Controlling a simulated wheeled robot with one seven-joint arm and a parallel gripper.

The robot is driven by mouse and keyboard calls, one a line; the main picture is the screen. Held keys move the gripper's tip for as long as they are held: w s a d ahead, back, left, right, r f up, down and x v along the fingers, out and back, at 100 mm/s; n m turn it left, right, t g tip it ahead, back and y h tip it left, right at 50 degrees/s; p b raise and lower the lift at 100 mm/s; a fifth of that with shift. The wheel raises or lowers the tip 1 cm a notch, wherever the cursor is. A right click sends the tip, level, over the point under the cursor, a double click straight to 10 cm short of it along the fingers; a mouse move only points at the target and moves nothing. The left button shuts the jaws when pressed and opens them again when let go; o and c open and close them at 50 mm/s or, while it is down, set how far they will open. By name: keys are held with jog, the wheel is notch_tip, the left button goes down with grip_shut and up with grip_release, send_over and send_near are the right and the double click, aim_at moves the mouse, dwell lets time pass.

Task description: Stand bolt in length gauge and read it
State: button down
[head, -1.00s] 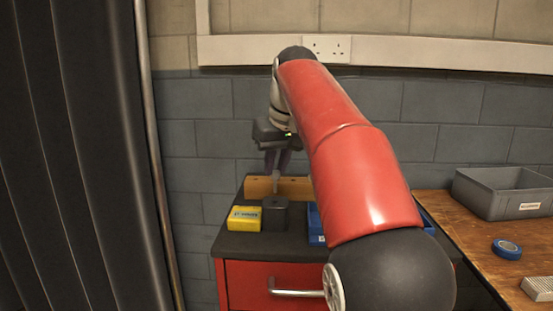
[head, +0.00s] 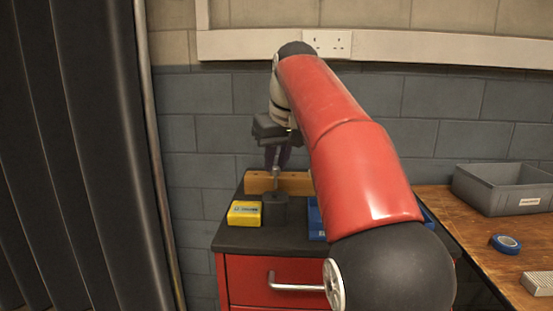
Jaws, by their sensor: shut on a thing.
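My gripper (head: 276,166) points down above the red cabinet's dark top. It is shut on a thin grey bolt (head: 276,181), which hangs upright below the fingers. A dark grey block (head: 275,210), which looks like the length gauge, stands directly under the bolt. The bolt's lower end is at or just above the block's top; I cannot tell whether it is inside. No scale or reading can be made out on the block.
A yellow box (head: 244,213) stands just left of the block, and a wooden strip (head: 258,183) lies behind it. A blue bin (head: 315,220) is on the right, partly behind my arm. A grey crate (head: 505,190) and blue tape (head: 505,244) are on the wooden bench.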

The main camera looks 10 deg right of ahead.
aim_at(276, 184)
jog(key=shift+f+b, duration=2)
jog(key=shift+f, duration=0.6)
dwell(0.3)
jog(key=c, duration=1.3)
grip_release()
jog(key=shift+o, duration=0.2)
jog(key=p+v, duration=0.2)
jog(key=v, duration=0.5)
jog(key=shift+s+r+p, duration=0.2)
jog(key=shift+r+p, duration=0.1)
jog(key=shift+r, duration=0.05)
jog(key=s+f+m+t, duration=0.1)
jog(key=s+f+m, duration=0.1)
jog(key=s+f, duration=2.3)
jog(key=shift+a+f+h, duration=0.3)
jog(key=shift+f+h, duration=0.1)
jog(key=shift+f, duration=0.6)
jog(key=shift+s, duration=0.15)
